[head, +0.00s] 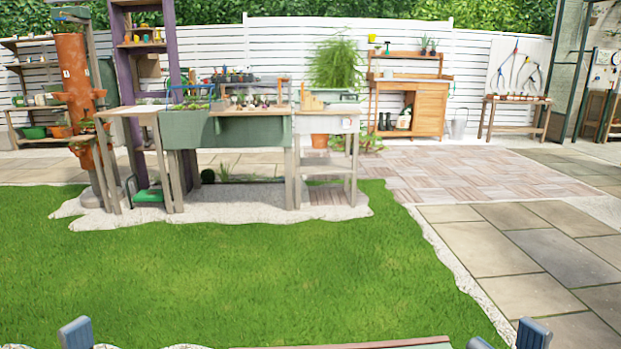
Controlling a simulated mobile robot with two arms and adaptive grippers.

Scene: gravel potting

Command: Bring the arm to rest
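Two blue-grey blocky parts poke up at the bottom edge, one at the far left and one at the right, cut off by the frame. A smaller blue piece shows beside the right one. I cannot tell whether these belong to my arms. No arm reaches into the open area ahead, and no held object is visible.
A wide lawn (240,270) lies open ahead. Beyond it stands a potting table with a green front (240,132). A wooden cabinet bench (430,105) stands by the white fence (280,35). Stone paving (510,250) is clear at right. A plank edge (390,344) shows at the bottom.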

